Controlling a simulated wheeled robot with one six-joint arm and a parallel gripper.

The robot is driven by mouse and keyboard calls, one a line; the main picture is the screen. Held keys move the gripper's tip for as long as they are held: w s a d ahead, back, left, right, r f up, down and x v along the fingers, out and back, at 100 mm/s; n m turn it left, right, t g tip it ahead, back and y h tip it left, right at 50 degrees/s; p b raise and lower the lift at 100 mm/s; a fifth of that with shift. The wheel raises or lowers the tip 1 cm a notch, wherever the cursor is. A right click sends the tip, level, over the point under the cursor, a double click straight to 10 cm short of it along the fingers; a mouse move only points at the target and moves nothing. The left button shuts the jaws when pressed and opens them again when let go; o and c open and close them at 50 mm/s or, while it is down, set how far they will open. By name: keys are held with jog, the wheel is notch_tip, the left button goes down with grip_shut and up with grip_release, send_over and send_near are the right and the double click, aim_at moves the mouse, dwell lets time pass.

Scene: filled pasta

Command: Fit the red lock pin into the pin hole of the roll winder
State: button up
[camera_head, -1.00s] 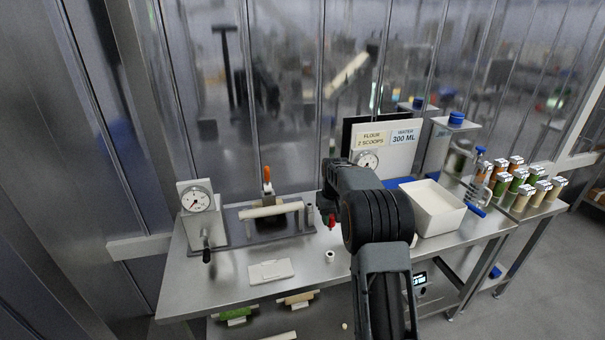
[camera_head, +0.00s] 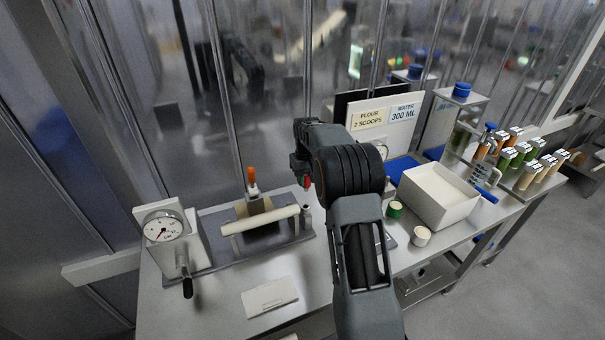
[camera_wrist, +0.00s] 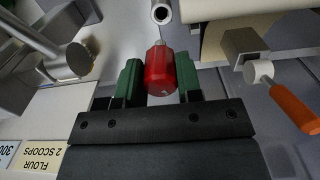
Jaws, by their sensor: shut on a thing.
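My gripper (camera_wrist: 160,84) is shut on the red lock pin (camera_wrist: 158,72), held between its two green-lined fingers. In the head view the pin (camera_head: 307,182) shows as a small red spot under the wrist, above the right end of the roll winder (camera_head: 213,253). A hollow metal post (camera_wrist: 161,11), which looks like the pin hole, has its open end at the top of the wrist view, just ahead of the pin's tip. The pin appears apart from it. In the head view this post (camera_head: 306,217) stands beside the right end of the winder's cream roll (camera_head: 260,220).
A dial gauge (camera_head: 163,230) with a black-handled crank is left of the winder. An orange-handled tool (camera_head: 252,178) stands behind the roll. A white bin (camera_head: 437,195), cups and jars are to the right. A pale flat block (camera_head: 270,297) lies in front; the table around it is clear.

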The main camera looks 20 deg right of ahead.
jog(key=shift+s+a+r, duration=0.1)
jog(key=shift+a, duration=0.05)
jog(key=shift+s+f, duration=0.1)
jog(key=shift+f, duration=0.2)
jog(key=shift+f+b, duration=1.85)
jog(key=shift+f, duration=0.8)
jog(key=shift+f+b, duration=0.9)
jog(key=shift+f, duration=0.9)
dwell(0.8)
jog(key=o, duration=1.2)
jog(key=shift+o, duration=0.2)
jog(key=shift+r, duration=0.2)
